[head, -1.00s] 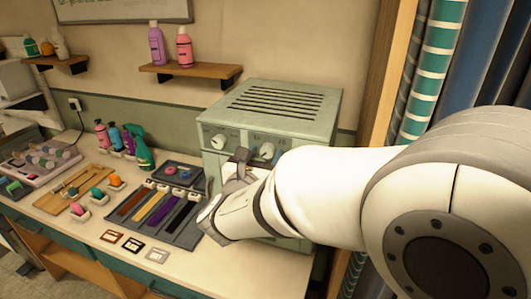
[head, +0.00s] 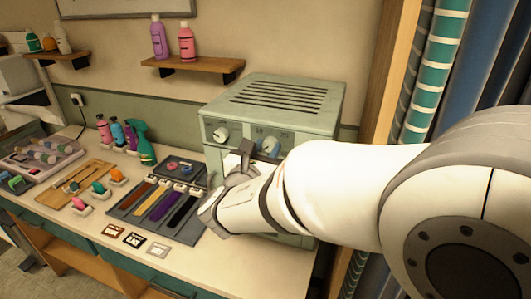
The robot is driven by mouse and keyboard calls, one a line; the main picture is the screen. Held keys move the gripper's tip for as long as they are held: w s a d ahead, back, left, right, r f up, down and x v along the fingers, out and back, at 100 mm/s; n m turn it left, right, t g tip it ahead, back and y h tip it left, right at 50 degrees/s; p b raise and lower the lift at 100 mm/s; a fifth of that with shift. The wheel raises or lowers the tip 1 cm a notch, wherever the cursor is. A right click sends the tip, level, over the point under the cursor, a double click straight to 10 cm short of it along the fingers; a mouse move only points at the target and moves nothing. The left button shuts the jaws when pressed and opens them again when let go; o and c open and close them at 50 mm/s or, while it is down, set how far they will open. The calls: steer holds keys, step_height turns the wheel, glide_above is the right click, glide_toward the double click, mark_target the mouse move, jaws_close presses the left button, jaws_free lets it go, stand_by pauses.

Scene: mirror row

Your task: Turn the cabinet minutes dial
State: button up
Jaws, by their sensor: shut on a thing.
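The grey-green cabinet (head: 285,98) stands at the right end of the counter, with a slotted top. Its front carries a left dial (head: 221,133) and a right dial (head: 268,146), both pale with markings too small to read. My gripper (head: 246,158) is at the cabinet front, below and between these two dials. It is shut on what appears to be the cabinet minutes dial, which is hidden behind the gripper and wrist. My arm covers the lower right of the cabinet front.
A grey tray (head: 196,222) with coloured strips lies left of my wrist. Small framed tiles (head: 134,240) lie at the counter's front edge. A green spray bottle (head: 142,145) and other bottles stand farther left.

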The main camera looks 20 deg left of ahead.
steer(key=m+b, duration=0.2)
steer(key=b, duration=0.2)
steer(key=f+m+b, duration=0.1)
steer(key=b, duration=0.2)
steer(key=shift+m+b, duration=0.35)
steer(key=shift+m, duration=0.05)
steer(key=m+b, duration=0.5)
steer(key=b, duration=0.5)
steer(key=shift+d, duration=0.15)
steer(key=m+b, duration=0.4)
steer(key=b, duration=0.3)
steer(key=shift+m, duration=0.4)
steer(key=m+b, duration=0.3)
steer(key=b, duration=0.2)
steer(key=shift+r, duration=0.2)
steer(key=shift+r+m, duration=0.1)
steer(key=shift+m, duration=0.3)
steer(key=o, duration=1)
